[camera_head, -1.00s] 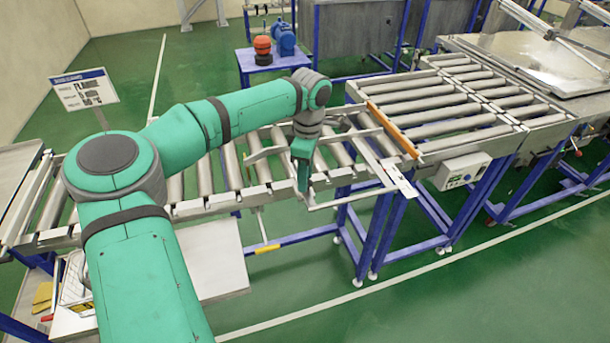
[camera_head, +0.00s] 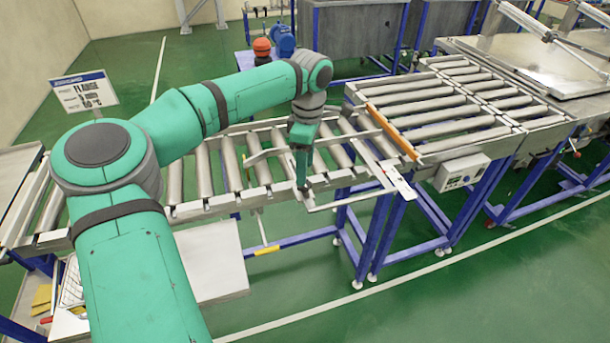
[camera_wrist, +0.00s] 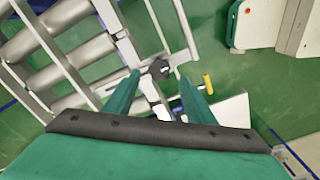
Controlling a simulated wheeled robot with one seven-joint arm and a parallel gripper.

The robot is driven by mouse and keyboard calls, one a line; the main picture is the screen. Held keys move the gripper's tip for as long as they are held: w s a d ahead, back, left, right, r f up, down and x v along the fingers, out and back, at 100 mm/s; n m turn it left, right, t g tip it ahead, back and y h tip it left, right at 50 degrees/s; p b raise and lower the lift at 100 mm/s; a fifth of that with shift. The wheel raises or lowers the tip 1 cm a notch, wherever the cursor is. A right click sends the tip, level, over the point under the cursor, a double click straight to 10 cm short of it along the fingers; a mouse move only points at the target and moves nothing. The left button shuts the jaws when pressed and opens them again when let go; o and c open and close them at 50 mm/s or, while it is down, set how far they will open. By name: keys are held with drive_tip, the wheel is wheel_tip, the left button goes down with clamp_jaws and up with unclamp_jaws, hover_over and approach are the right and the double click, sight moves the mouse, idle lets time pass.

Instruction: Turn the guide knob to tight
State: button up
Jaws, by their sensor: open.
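The guide knob (camera_wrist: 159,69) is a small dark lobed knob on the guide rail frame at the near edge of the roller conveyor. In the wrist view it sits just beyond my fingertips, between their lines. My gripper (camera_wrist: 160,82) is open, with one green finger to each side of the knob's line and nothing held. In the head view my gripper (camera_head: 302,187) points down at the conveyor's near side rail, and the knob cannot be made out there. I cannot tell whether the fingers touch the knob.
Pale guide bars (camera_head: 345,198) stick out past the conveyor's near edge around my gripper. A yellow-ended handle (camera_wrist: 208,83) is right of the fingers in the wrist view. A control box (camera_head: 463,171) hangs to the right. Open green floor lies in front.

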wheel_tip(320, 180, up, 6)
drive_tip(key=shift+d+r, duration=0.15)
drive_tip(key=shift+d, duration=0.05)
drive_tip(key=shift+w, duration=0.15)
